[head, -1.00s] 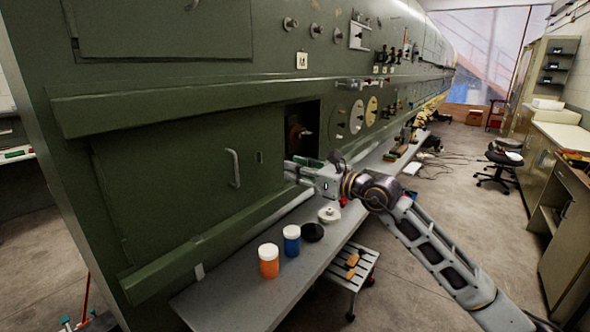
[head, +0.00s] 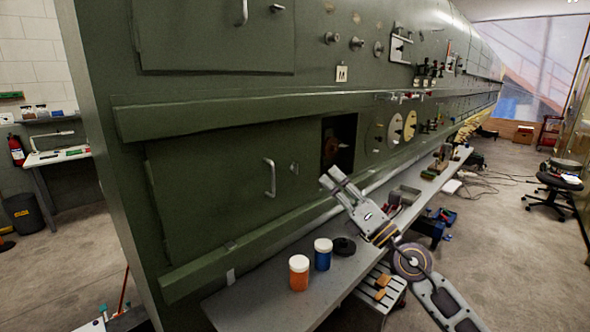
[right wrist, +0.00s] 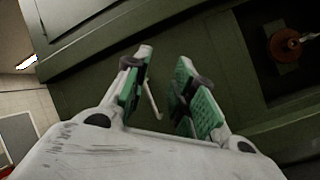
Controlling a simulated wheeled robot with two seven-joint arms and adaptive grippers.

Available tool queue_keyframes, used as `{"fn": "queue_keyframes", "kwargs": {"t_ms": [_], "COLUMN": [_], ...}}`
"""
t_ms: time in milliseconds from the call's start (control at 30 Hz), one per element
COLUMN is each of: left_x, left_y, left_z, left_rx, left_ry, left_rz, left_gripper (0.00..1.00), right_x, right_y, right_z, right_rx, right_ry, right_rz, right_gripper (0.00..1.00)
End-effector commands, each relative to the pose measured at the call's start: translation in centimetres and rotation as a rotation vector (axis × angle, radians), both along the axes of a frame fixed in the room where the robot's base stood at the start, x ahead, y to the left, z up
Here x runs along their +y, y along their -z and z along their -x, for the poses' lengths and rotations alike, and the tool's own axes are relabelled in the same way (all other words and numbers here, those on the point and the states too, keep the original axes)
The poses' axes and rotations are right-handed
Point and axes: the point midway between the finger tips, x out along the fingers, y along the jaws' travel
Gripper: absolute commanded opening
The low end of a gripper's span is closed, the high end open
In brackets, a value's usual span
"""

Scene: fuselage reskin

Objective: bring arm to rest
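My right arm comes in from the lower right in the head view. Its gripper (head: 333,178) points up and left, in front of the green fuselage side (head: 215,170), just below a dark square opening (head: 350,128). In the right wrist view the two green-padded fingers (right wrist: 164,92) stand apart with nothing between them. A door handle on the fuselage (right wrist: 153,100) shows behind the gap. My left gripper is not in view.
A grey bench (head: 262,305) runs along the fuselage below the arm. On it stand an orange jar (head: 299,275), a blue jar (head: 322,256) and a black ring (head: 344,246). A step stool (head: 377,290) stands beside the bench. The floor at right is mostly open.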

Motion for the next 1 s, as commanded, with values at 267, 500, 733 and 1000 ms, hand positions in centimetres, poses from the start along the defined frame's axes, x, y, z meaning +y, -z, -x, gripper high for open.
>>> {"fn": "queue_keyframes", "kwargs": {"t_ms": [267, 500, 733, 1000], "left_x": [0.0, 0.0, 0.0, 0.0], "left_y": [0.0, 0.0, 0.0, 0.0], "left_z": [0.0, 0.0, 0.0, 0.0], "left_rx": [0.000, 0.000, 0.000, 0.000], "left_ry": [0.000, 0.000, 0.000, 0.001], "left_rz": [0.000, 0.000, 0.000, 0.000], "left_gripper": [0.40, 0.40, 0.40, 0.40], "right_x": [-4.7, -9.6, -13.8, -16.9], "right_y": [1.9, 6.3, 13.1, 23.1], "right_z": [0.6, 0.6, 1.4, 4.6], "right_rx": [0.175, 0.362, 0.569, 0.845], "right_ry": [0.035, 0.120, 0.244, 0.435], "right_rz": [-0.434, -0.784, -1.091, -1.408], "right_gripper": [0.26, 0.26, 0.26, 0.26]}}
